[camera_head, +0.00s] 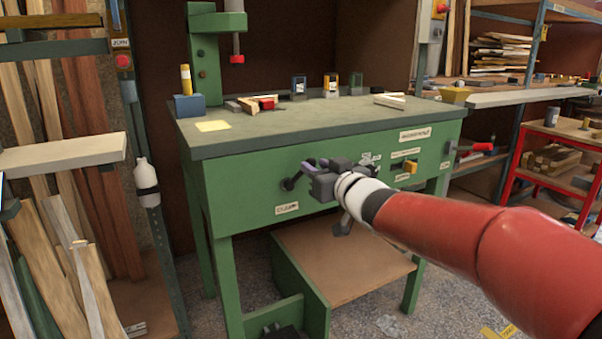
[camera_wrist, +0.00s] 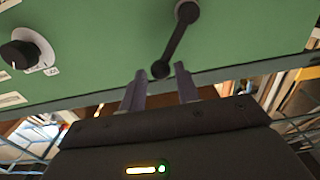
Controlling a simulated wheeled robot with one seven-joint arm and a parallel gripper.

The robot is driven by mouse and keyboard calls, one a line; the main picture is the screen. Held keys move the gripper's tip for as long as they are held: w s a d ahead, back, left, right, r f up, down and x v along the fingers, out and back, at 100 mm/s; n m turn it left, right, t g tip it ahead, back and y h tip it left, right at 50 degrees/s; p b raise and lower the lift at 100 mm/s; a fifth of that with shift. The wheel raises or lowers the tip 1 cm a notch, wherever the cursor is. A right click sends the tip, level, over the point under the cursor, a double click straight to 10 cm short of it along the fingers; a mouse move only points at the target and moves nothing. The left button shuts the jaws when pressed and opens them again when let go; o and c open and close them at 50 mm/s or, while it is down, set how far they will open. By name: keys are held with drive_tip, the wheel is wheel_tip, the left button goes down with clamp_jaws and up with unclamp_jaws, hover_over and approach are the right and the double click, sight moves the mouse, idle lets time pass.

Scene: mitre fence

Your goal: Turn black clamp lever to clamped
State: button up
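The black clamp lever (camera_head: 288,184) is on the front panel of the green workbench, above a small white label (camera_head: 287,208). In the wrist view the lever (camera_wrist: 176,40) runs slantwise from a round end at the top to a smaller knob end near my fingertips. My gripper (camera_head: 306,166) is at the panel beside the lever and covers part of it in the head view. In the wrist view its two fingers (camera_wrist: 160,78) are apart, with the lever's knob end between or just beyond the tips. I cannot tell whether they touch it.
A black dial (camera_wrist: 18,54) with a pale ring is on the same panel in the wrist view. The bench top (camera_head: 230,140) holds blocks and small containers towards the back. A brown lower shelf (camera_head: 330,255) is under the bench. A red cart (camera_head: 550,160) stands at right.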

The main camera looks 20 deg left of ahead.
drive_tip(key=shift+w+a, duration=0.15)
drive_tip(key=shift+a, duration=0.05)
drive_tip(key=shift+s+a+r, duration=0.1)
drive_tip(key=shift+s+a, duration=0.15)
idle(0.6)
drive_tip(key=shift+s+a+r, duration=0.45)
drive_tip(key=shift+s, duration=0.2)
drive_tip(key=shift+s+a+r+b, duration=0.25)
drive_tip(key=shift+s+a+b, duration=0.2)
drive_tip(key=shift+s+a, duration=0.15)
